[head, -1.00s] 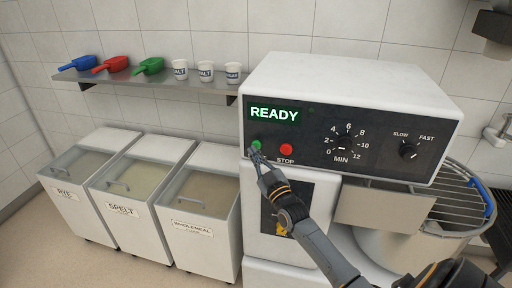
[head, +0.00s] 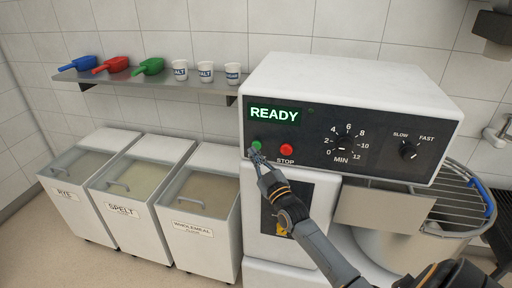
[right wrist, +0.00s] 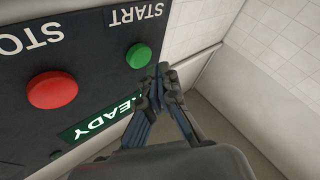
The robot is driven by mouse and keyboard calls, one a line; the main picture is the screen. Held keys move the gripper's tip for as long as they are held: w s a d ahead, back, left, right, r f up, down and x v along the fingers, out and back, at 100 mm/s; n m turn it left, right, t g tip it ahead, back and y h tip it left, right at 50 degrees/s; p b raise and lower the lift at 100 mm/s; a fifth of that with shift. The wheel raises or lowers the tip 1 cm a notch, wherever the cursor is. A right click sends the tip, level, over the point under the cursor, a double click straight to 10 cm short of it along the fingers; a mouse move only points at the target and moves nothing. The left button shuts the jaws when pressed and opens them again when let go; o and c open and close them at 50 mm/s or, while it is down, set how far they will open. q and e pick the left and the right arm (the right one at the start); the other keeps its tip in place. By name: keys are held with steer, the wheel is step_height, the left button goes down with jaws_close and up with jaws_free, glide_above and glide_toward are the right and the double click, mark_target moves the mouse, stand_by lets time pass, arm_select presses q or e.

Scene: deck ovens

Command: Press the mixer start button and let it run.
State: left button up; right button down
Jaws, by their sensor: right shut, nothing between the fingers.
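The white mixer (head: 350,82) carries a black control panel (head: 385,140). Its display (head: 275,115) reads READY in green. The green start button (head: 257,146) sits below the display, left of the red stop button (head: 286,149). My right gripper (head: 254,153) is shut and empty, its fingertips right by the green button. In the right wrist view the fingertips (right wrist: 162,72) are beside the green button (right wrist: 139,56), not over its middle; whether they touch it I cannot tell. The red button (right wrist: 53,90) is clear of them. My left gripper is out of view.
A minute dial (head: 342,148) and a slow-fast knob (head: 409,151) sit further right on the panel. The wire guard (head: 460,205) is over the bowl at the right. Flour bins (head: 205,215) stand left of the mixer, below a shelf (head: 150,84) with scoops and cups.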

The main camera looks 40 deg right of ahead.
steer(key=shift+d, duration=0.1)
steer(key=shift+w+d, duration=0.25)
steer(key=shift+w, duration=0.05)
steer(key=shift+w+d+b, duration=0.3)
steer(key=shift+d+b, duration=0.05)
steer(key=shift+b, duration=0.1)
stand_by(0.7)
steer(key=shift+r, duration=0.1)
steer(key=shift+s+a+p, duration=0.6)
steer(key=shift+a+p, duration=0.05)
steer(key=shift+p, duration=0.05)
steer(key=s+a+p, duration=0.3)
steer(key=shift+s+a, duration=0.1)
steer(key=shift+a, duration=0.3)
stand_by(0.3)
